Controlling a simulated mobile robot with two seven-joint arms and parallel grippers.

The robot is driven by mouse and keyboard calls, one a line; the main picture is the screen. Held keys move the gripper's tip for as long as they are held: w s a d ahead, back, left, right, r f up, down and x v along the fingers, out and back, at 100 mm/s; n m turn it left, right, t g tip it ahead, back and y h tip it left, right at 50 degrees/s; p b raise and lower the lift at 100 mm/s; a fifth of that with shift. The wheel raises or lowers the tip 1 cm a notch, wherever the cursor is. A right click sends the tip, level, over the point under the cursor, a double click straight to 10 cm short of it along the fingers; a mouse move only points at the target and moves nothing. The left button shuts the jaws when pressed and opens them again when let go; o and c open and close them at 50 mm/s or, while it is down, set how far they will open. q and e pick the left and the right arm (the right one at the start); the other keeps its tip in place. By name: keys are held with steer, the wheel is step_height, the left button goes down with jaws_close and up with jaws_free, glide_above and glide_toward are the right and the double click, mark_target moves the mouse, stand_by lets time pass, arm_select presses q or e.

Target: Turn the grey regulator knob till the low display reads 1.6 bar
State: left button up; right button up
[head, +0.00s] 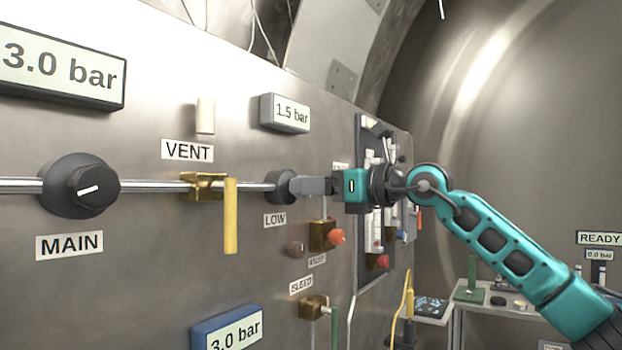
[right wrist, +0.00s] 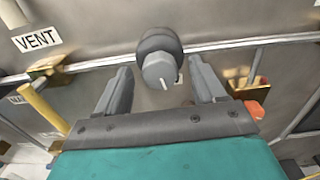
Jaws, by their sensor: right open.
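The grey regulator knob (right wrist: 160,70) sits on its dark round body on the wall pipe, above the LOW label (head: 275,220). The regulator body (head: 281,186) shows in the head view, its knob mostly hidden by my right gripper (head: 297,186). In the right wrist view my right gripper (right wrist: 160,88) is open, one finger to each side of the knob. The white mark on the knob points down and slightly right. The low display (head: 291,114) reads 1.5 bar. My left gripper is out of view.
The yellow VENT lever (head: 231,215) hangs left of the LOW regulator. The MAIN knob (head: 88,188) is at far left under a 3.0 bar display (head: 62,68). An orange-red knob on a brass valve (head: 325,236) sits close below my right gripper.

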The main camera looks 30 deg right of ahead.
steer(key=shift+w+a, duration=0.25)
steer(key=shift+w, duration=0.35)
